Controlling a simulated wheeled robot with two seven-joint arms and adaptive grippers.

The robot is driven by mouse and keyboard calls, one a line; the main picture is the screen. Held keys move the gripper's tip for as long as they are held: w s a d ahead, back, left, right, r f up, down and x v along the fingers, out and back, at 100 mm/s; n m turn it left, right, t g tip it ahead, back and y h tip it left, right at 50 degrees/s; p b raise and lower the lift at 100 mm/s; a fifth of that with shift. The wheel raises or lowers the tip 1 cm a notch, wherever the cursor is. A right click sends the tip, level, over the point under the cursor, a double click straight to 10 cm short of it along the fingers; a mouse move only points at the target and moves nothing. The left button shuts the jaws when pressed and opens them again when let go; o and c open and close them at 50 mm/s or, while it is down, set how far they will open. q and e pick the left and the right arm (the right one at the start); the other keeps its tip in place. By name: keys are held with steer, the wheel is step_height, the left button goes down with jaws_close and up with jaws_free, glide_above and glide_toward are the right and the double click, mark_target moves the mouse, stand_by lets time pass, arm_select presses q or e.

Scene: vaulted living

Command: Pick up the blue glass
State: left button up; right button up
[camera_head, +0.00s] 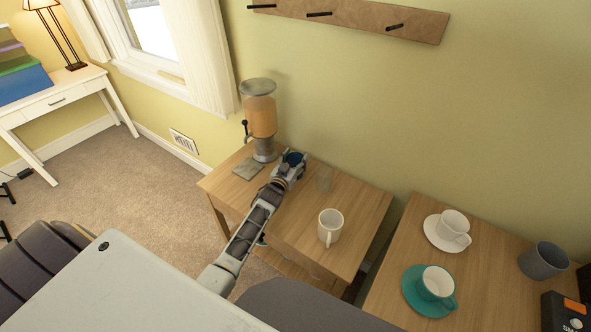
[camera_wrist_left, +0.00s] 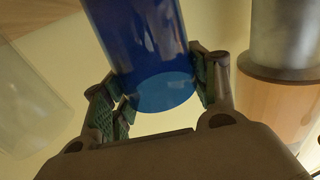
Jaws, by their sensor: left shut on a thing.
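The blue glass (camera_wrist_left: 140,40) fills the upper middle of the left wrist view. My left gripper (camera_wrist_left: 160,90) is shut on it, with one finger pad on each side. In the head view my left gripper (camera_head: 292,164) is over the back of the small wooden table, and a little of the blue glass (camera_head: 293,156) shows between its fingers. The rest of the glass is hidden by the gripper. I cannot tell whether it touches the tabletop. My right gripper is not in view.
An orange drink dispenser (camera_head: 262,115) stands close left of the gripper, with a grey coaster (camera_head: 248,169) near it. A clear glass (camera_head: 324,178) stands just right. A white mug (camera_head: 330,226) is nearer me. Cups on saucers are on the right table (camera_head: 404,248).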

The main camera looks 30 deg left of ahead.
arm_select(q)
steer(key=c, duration=0.6)
steer(key=shift+c, duration=0.2)
steer(key=shift+r, duration=1.05)
step_height(320, 180, up, 8)
steer(key=shift+p, duration=0.35)
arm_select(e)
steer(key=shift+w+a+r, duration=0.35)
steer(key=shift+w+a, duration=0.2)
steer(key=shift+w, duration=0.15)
